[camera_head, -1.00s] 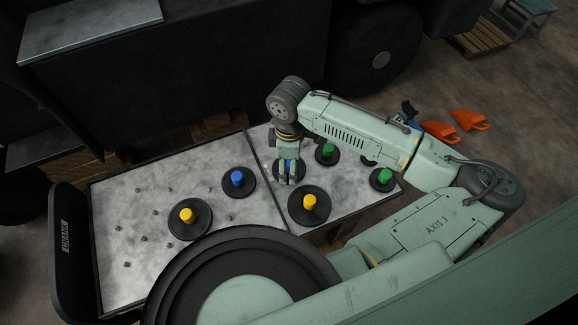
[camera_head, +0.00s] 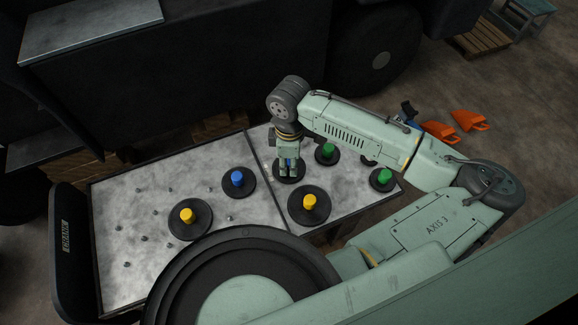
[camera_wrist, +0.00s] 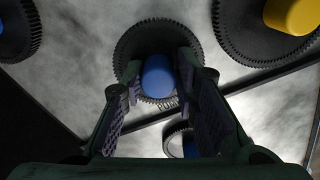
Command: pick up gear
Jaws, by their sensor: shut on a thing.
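A dark toothed gear with a blue knob shows under my gripper in the head view (camera_head: 289,180), on the right-hand metal panel. In the wrist view the same gear (camera_wrist: 150,42) is at the top middle, its blue knob (camera_wrist: 158,78) between the fingers. My gripper (camera_head: 289,170) points down and is shut on that knob; the wrist view shows a finger (camera_wrist: 160,74) on each side of it. In the head view the gripper hides most of the knob. I cannot tell whether the gear touches the panel or is just off it.
Near it are a yellow-knobbed gear (camera_head: 309,205) and a green-knobbed gear (camera_head: 327,152); another green-knobbed one (camera_head: 382,179) is farther right. The left panel (camera_head: 130,190) holds a blue-knobbed gear (camera_head: 238,180), a yellow-knobbed gear (camera_head: 188,217) and several small pegs.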

